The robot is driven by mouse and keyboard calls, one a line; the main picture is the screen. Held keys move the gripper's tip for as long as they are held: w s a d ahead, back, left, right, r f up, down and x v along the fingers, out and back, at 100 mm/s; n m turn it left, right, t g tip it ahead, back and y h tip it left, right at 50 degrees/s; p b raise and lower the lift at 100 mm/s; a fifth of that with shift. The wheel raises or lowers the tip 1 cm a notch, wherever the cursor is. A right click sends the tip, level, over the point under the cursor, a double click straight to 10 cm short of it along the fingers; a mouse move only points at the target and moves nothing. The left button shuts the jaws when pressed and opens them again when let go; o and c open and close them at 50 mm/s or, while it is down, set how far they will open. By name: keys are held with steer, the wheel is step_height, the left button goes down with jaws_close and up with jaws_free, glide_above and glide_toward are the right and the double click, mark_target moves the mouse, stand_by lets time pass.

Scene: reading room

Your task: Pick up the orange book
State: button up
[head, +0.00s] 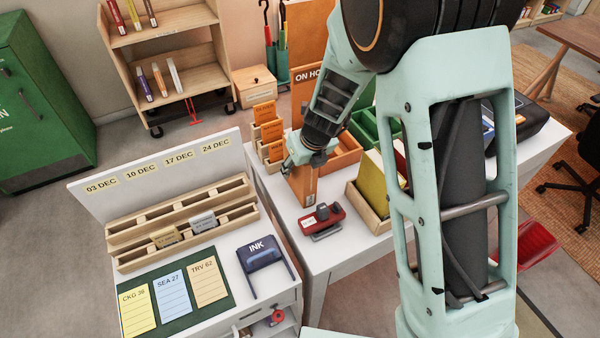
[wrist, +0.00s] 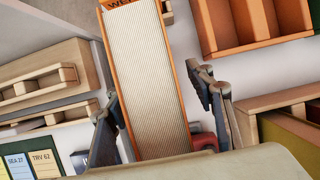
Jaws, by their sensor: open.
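The orange book (head: 303,187) stands upright on the white table in the head view, below my gripper (head: 302,165). In the wrist view its pale ridged page edge and orange cover borders (wrist: 150,80) run between the two fingers of my gripper (wrist: 163,115). The gripper is open, with one finger on each side of the book. The left finger is close to the cover and the right finger shows a gap. Contact cannot be told. Part of the book is hidden by the gripper in the head view.
A red stamp or stapler (head: 321,219) lies just in front of the book. A wooden box with yellow files (head: 372,217) stands to the right. Orange trays (head: 345,152) and small card racks (head: 268,130) stand behind. A slotted wooden rack (head: 183,222) is on the left desk.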

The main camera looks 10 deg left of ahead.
steer(key=shift+c, duration=0.3)
jaws_close()
steer(key=shift+w, duration=0.1)
